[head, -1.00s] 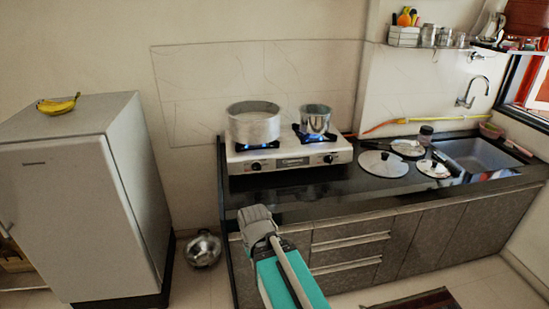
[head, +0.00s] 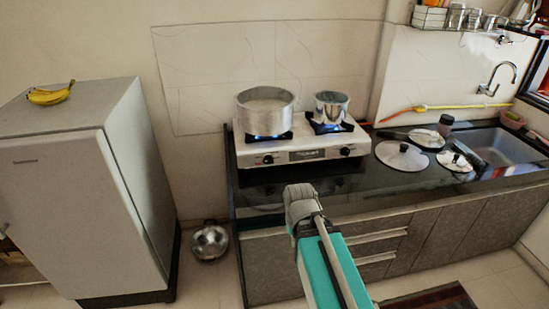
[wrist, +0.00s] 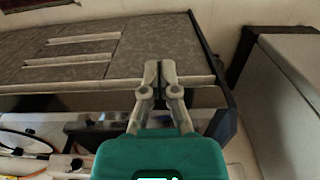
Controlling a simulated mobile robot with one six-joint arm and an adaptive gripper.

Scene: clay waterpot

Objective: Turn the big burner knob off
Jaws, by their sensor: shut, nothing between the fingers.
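The white two-burner stove (head: 245,150) stands on the dark counter. A large pot (head: 265,112) sits on its left burner and a small pot (head: 331,106) on its right burner. Blue flame shows under both. The left knob (head: 268,159), below the large pot, is on the front panel; the right knob (head: 346,152) is below the small pot. My gripper (head: 300,190) is shut and empty, in front of the stove, lower and right of the left knob in the picture. In the wrist view my gripper (wrist: 160,66) has its fingertips together. I cannot make out the knobs clearly there.
The black counter (head: 330,201) runs right to the sink (head: 495,146), with lids (head: 402,157) lying between. A grey fridge (head: 75,180) with bananas (head: 50,95) on top stands left. A metal pot (head: 210,243) is on the floor. The stove's front is unobstructed.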

